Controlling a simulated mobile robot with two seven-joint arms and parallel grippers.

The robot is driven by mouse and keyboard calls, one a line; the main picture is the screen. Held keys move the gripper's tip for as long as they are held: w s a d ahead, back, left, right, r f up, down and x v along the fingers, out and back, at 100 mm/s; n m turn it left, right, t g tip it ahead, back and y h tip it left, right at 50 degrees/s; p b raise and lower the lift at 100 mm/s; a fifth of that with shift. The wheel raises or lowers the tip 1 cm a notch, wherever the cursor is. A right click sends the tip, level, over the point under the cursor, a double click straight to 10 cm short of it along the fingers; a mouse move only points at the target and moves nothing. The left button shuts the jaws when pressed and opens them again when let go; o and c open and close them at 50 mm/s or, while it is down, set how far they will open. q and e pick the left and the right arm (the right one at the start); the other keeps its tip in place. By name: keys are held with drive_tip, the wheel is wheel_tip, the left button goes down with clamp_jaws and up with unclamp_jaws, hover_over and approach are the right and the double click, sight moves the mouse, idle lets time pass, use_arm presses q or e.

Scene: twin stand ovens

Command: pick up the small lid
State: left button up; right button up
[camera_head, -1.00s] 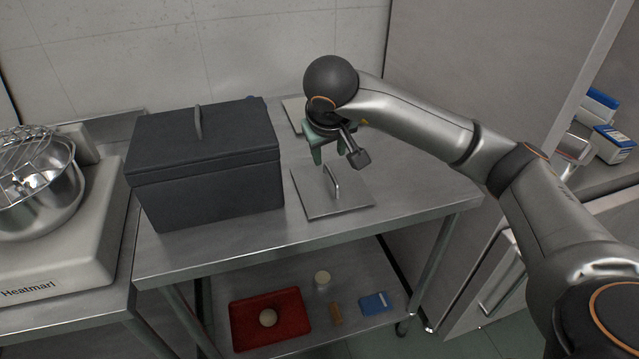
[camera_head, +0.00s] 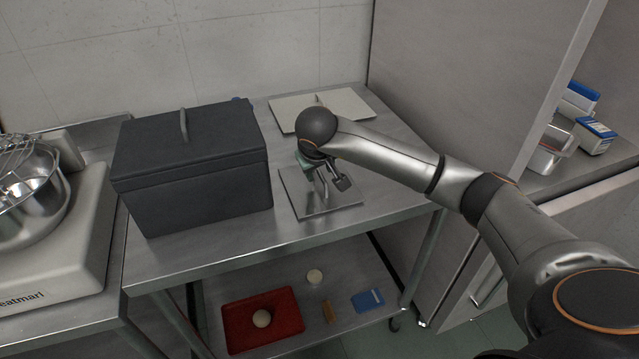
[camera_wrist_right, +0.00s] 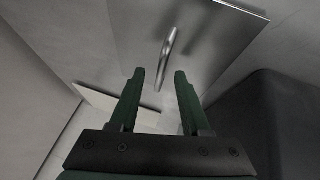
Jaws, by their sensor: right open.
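A flat square metal lid (camera_head: 340,198) with a thin upright bar handle lies on the steel table, right of the dark box; I take it for the small lid. My right gripper (camera_head: 320,184) is above it, close to the handle and pointing down. In the right wrist view the gripper's two green fingers (camera_wrist_right: 159,76) are apart and empty. The lid's handle (camera_wrist_right: 167,52) shows between and just beyond the fingertips, and the lid's plate (camera_wrist_right: 215,25) lies behind it. I cannot tell whether the fingers touch anything. My left gripper is not in view.
A dark lidded box (camera_head: 190,175) stands close left of the lid. A pale flat panel (camera_head: 345,103) lies at the table's back. The lower shelf holds a red tray (camera_head: 280,325) and small items. A tall cabinet (camera_head: 465,100) stands at the right.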

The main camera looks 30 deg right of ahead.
drive_tip(key=shift+w+d+f, duration=0.1)
drive_tip(key=shift+w+f, duration=0.1)
drive_tip(key=shift+f, duration=0.15)
drive_tip(key=shift+c, duration=0.2)
clamp_jaws()
idle(1.0)
